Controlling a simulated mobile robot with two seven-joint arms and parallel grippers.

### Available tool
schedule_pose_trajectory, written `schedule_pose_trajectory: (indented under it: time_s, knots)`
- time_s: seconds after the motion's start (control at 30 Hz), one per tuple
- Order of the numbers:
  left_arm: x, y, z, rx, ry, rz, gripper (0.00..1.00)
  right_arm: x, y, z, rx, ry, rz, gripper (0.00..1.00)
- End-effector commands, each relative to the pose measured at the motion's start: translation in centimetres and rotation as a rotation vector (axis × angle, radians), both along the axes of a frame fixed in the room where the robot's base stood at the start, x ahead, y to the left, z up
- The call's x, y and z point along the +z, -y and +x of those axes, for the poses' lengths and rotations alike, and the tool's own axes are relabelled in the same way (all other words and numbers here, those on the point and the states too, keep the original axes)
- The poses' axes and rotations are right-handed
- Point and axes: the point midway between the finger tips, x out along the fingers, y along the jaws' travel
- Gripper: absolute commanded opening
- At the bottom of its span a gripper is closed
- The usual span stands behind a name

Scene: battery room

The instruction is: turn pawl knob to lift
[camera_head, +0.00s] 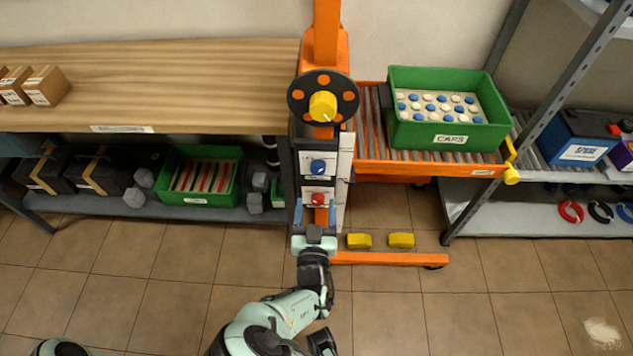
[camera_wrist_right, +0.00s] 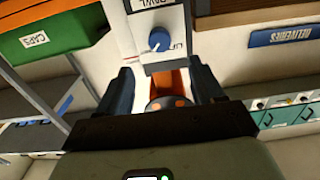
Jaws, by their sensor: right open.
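The blue pawl knob (camera_head: 318,166) sits on a white panel of the orange lift post, below the black handwheel (camera_head: 297,95). In the right wrist view the blue knob (camera_wrist_right: 159,39) shows with a white pointer mark, under upside-down lettering. A red knob (camera_head: 318,198) sits lower on the panel. My right gripper (camera_head: 315,211) is in front of the panel's lower end, below the blue knob and close to the red one. Its two fingers stand apart with nothing between them, also in the right wrist view (camera_wrist_right: 160,78). My left gripper is not in view.
A green caps bin (camera_head: 438,136) stands on the orange roller shelf (camera_head: 420,168) to the right. A wooden bench (camera_head: 200,85) is at left, with another green bin (camera_head: 208,198) below. Two yellow blocks (camera_head: 400,240) lie near the orange base.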

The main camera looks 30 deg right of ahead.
Motion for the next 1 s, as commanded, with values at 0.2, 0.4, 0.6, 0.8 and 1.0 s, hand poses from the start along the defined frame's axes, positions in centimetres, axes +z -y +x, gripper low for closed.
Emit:
schedule_pose_trajectory:
  time_s: [0.2,0.4,0.6,0.8,1.0]
  knots:
    - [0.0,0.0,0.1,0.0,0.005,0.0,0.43,0.3,2.8,4.2,-0.006,0.005,-0.003,0.67]
    - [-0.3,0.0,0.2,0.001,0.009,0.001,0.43,0.3,4.4,7.0,-0.004,0.003,-0.002,0.67]
    - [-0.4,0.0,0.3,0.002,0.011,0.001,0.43,0.3,5.1,8.2,-0.002,0.002,-0.002,0.67]
    - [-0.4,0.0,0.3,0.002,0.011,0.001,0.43,0.3,5.2,8.3,-0.002,0.002,-0.002,0.67]
    - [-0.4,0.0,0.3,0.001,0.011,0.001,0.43,0.3,5.2,8.3,-0.002,0.002,-0.002,0.31]
